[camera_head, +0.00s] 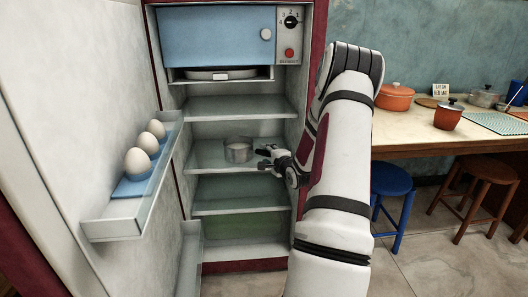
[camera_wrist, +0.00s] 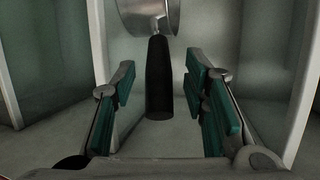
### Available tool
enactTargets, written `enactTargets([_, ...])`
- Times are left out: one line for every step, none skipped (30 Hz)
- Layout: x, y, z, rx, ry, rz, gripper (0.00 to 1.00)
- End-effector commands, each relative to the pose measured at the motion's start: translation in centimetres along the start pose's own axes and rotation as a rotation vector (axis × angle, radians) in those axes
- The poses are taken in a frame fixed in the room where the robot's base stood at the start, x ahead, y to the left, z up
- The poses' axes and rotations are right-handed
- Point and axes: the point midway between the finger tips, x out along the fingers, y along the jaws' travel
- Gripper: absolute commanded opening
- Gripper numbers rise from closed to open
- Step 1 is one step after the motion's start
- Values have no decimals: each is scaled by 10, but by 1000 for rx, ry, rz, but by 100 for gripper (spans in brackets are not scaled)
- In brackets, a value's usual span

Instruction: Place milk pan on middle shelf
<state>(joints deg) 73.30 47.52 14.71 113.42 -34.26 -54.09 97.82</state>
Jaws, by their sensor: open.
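The milk pan (camera_head: 238,150) is a small metal pan standing upright on a fridge shelf (camera_head: 206,158), with one shelf above it and others below. In the wrist view the metal pan body (camera_wrist: 148,14) is at the top, partly cut off, and its black handle (camera_wrist: 158,80) points back toward me. My gripper (camera_head: 266,158) is just right of the pan, inside the fridge. In the wrist view my gripper (camera_wrist: 160,92) is open, its green-padded fingers on either side of the handle, with a visible gap on both sides.
The open fridge door (camera_head: 60,110) on the left carries a rack with several eggs (camera_head: 138,162). A blue freezer compartment (camera_head: 215,36) is above the shelves. At right stand a table (camera_head: 420,135) with red pots and a blue stool (camera_head: 392,180). The shelf above (camera_head: 235,106) is empty.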

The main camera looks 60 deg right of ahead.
Motion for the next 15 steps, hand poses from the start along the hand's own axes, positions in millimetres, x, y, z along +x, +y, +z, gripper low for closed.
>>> enactTargets([-13,-2,-1,2,3,2,41])
enactTargets([-19,-2,-1,2,3,2,41])
enactTargets([-28,-2,-1,2,3,1,41])
enactTargets([-34,-2,-1,2,3,2,41])
enactTargets([-40,-2,-1,1,3,1,41])
enactTargets([-47,-2,-1,2,2,1,41])
enactTargets([-52,-2,0,2,2,1,41])
enactTargets([-56,-2,0,2,2,1,41])
enactTargets([-62,-2,-1,2,2,1,41])
enactTargets([-65,-1,-1,2,2,1,41])
enactTargets([-68,-1,-1,2,2,1,41])
enactTargets([-72,-1,0,1,2,0,41])
enactTargets([-74,-1,0,1,1,-1,41])
enactTargets([-76,-1,0,0,1,-1,41])
enactTargets([-78,-1,0,0,1,0,41])
